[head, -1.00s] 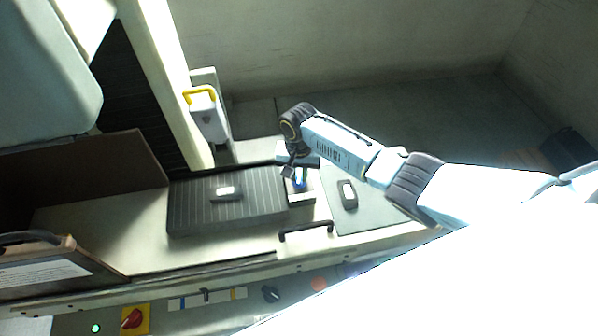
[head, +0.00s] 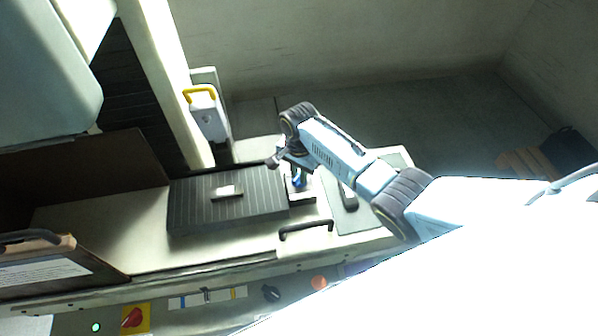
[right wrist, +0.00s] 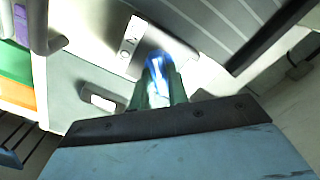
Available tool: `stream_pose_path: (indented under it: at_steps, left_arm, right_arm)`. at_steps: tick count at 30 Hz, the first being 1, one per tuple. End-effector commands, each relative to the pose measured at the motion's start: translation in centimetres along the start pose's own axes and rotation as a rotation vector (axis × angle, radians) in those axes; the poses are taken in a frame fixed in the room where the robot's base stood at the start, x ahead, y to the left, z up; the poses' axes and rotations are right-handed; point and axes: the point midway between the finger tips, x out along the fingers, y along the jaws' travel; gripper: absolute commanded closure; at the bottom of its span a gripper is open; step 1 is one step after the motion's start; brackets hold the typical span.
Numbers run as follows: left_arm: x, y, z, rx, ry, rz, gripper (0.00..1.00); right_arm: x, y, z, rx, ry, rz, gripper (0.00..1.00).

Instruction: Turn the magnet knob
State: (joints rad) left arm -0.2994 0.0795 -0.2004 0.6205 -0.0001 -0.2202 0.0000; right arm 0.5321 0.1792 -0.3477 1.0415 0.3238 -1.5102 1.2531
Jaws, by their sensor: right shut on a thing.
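The magnet knob (head: 299,183) is a small blue part on a pale block at the right end of the dark ribbed magnet plate (head: 190,208). My right gripper (head: 298,175) points down at it from above. In the right wrist view the fingers (right wrist: 157,88) are shut on the blue knob (right wrist: 156,62), hiding much of it. A pale face with dark marks (right wrist: 130,42) shows beside the knob. The ribbed plate (right wrist: 213,22) lies at the top right there. My left gripper is not in view.
A small pale block (head: 227,192) lies on the ribbed plate. A dark item with a pale top (right wrist: 98,99) lies on the grey mat (right wrist: 72,72). A black bar handle (head: 306,227) stands at the front edge. A white unit with a yellow handle (head: 205,112) stands behind.

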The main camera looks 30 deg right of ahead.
Motion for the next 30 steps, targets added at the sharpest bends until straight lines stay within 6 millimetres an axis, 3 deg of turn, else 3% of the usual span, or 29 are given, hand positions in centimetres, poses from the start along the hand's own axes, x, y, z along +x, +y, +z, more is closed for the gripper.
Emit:
stream_pose_path:
  at_steps: [9, 10, 15, 25, 30]
  left_arm:
    - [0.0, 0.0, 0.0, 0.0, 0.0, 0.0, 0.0]
    - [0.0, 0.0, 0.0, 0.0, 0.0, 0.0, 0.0]
    - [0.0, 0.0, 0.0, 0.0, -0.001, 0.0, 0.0]
    - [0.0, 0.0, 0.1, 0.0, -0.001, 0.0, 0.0]
    - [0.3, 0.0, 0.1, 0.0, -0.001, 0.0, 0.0]
  right_arm:
    - [-0.2, -0.1, -0.2, 0.006, 0.004, -0.003, 1.0]
    - [-0.2, -0.1, -0.2, 0.006, 0.004, -0.003, 0.82]
    - [-0.1, 0.0, -0.2, 0.005, 0.003, -0.002, 0.62]
    - [-0.3, -0.1, -0.1, 0.002, 0.001, -0.002, 0.62]
    - [-1.9, -0.1, -0.1, 0.002, 0.002, -0.004, 0.62]
